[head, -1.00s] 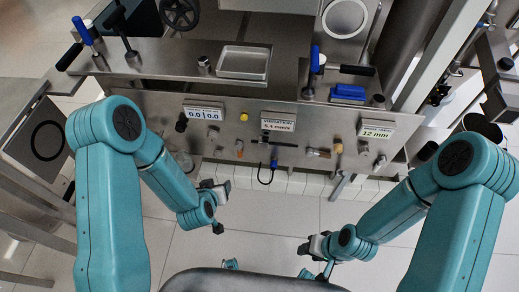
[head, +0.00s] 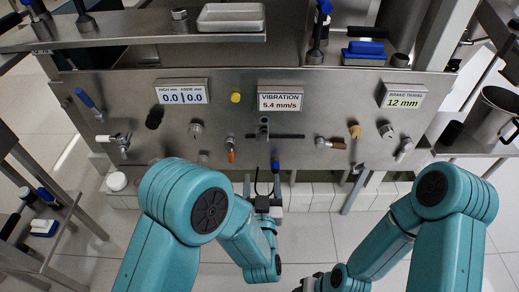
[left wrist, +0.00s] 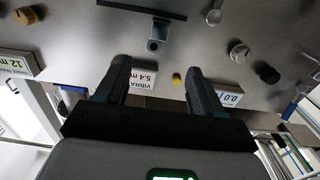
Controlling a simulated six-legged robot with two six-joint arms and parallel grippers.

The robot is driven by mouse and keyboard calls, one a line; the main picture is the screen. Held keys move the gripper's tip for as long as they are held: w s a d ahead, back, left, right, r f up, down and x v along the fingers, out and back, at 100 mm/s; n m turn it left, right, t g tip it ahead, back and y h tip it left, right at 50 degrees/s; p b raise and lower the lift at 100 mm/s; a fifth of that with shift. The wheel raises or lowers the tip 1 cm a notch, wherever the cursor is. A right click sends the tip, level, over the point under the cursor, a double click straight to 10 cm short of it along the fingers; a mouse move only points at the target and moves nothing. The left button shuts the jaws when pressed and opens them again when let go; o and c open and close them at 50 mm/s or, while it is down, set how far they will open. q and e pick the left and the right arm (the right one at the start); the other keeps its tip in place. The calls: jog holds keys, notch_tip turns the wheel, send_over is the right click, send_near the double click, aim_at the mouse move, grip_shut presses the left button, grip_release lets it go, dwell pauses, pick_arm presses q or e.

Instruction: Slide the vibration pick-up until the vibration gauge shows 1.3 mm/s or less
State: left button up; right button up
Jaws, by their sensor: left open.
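The vibration gauge (head: 280,102) on the steel panel reads 5.4 mm/s; it also shows upside down in the left wrist view (left wrist: 143,80). Below it, the vibration pick-up (head: 264,131) is a small metal block near the left end of a dark horizontal rail (head: 290,136). In the left wrist view, the pick-up (left wrist: 158,34) is beyond the fingertips, roughly in line with the gap between them. My left gripper (head: 265,188) is open and empty, below the pick-up and apart from it. My right gripper (head: 313,283) is low at the bottom edge, its jaws unclear.
A yellow button (head: 235,97) and a 0.0 | 0.0 display (head: 182,95) are left of the gauge. A shelf with a tray (head: 231,17) juts out above.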

aim_at(262, 137)
pick_arm(q)
jog(key=w+b, duration=0.3)
jog(key=w, duration=1.3)
